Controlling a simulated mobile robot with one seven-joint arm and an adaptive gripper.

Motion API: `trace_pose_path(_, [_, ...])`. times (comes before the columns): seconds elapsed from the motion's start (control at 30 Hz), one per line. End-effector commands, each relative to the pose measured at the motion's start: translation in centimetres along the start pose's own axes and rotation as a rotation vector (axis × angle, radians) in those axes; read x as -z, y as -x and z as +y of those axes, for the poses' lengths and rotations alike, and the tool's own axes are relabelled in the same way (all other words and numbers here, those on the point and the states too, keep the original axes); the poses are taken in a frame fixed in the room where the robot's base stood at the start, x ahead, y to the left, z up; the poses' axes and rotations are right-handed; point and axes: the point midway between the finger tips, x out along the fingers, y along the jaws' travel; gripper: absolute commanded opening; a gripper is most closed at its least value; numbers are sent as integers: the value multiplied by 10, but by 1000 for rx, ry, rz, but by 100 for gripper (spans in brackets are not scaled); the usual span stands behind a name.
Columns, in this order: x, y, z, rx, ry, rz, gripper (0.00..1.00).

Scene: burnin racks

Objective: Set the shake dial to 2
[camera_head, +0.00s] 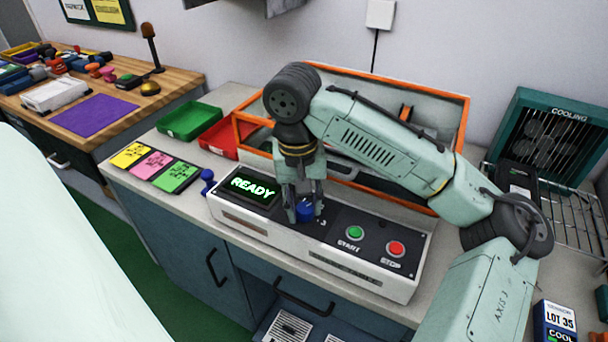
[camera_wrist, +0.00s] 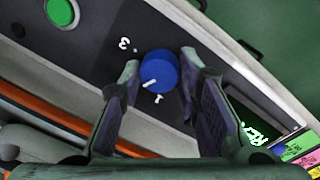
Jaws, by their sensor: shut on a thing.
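The blue shake dial (camera_head: 305,211) sits on the dark top panel of the white control box (camera_head: 262,232). My gripper (camera_head: 303,214) reaches down over it with a finger on each side, shut on the dial. In the wrist view the dial (camera_wrist: 159,68) is between my fingertips (camera_wrist: 160,66). Its white pointer line slants to the lower left. The numeral 1 shows just below the dial and the numeral 3 at the upper left. No numeral 2 shows; the left finger covers part of the panel between 1 and 3. The display (camera_head: 254,187) reads READY.
Green START (camera_head: 355,233) and red STOP (camera_head: 396,249) buttons are right of the dial. An orange-edged bin (camera_head: 459,140) stands behind the box. Green (camera_head: 190,120) and red trays and coloured cards are at the left. A cooling rack (camera_head: 560,130) stands at the right.

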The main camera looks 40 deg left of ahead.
Motion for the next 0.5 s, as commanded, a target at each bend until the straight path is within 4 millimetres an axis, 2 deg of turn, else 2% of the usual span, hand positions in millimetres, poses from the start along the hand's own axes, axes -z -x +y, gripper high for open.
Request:
trace_pose_path(0.23, [0, 0, 0, 0, -94, -8, 2])
trace_pose_path(0.5, [0, 0, 0, 0, -125, -10, 2])
